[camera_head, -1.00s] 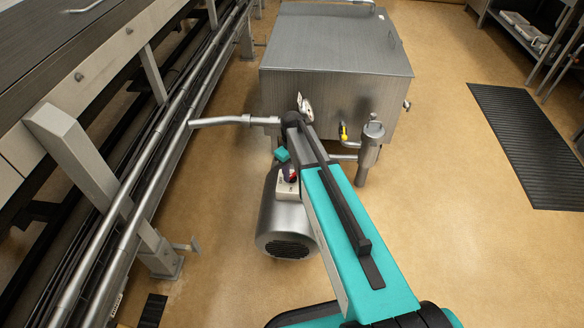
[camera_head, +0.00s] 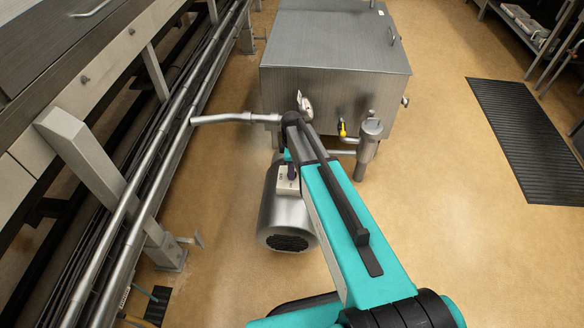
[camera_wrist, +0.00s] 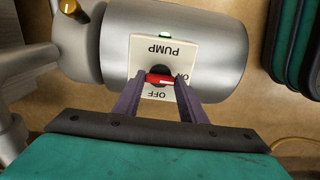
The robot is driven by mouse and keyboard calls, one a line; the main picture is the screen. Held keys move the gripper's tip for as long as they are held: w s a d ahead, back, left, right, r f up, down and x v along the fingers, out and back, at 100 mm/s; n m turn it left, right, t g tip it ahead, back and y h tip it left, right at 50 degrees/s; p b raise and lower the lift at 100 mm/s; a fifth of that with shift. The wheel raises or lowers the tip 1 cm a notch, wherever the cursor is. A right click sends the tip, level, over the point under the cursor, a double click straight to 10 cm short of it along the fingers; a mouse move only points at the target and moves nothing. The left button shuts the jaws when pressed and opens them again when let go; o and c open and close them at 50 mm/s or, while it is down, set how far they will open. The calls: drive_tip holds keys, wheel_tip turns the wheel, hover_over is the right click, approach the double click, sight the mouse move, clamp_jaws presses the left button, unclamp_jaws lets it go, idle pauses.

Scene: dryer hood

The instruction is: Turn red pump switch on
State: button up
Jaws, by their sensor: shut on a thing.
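The red pump switch (camera_wrist: 159,79) is a small red handle on a dark round base, set on a white plate (camera_wrist: 150,60) marked PUMP, ON and OFF. The lettering is upside down in the wrist view. The handle lies crosswise, its right end toward the ON mark; OFF is below it. My gripper (camera_wrist: 158,86) has its two purple fingers on either side of the handle, shut on it. A small greenish-white lamp (camera_wrist: 164,35) is on the plate's far edge. In the head view the plate (camera_head: 287,181) shows, but the handle is hidden behind my gripper (camera_head: 291,172).
The plate is on a grey cylindrical pump motor (camera_head: 284,226). A steel tank (camera_head: 335,60), a pipe (camera_head: 235,118) and a yellow-handled valve (camera_head: 342,128) are close beyond. A railed machine frame (camera_head: 165,150) runs along the left.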

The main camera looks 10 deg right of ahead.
drive_tip(key=shift+a, duration=0.1)
idle(0.3)
drive_tip(key=o, duration=1.1)
drive_tip(key=shift+c, duration=0.2)
wheel_tip(320, 180, up, 14)
drive_tip(key=p, duration=0.1)
idle(0.4)
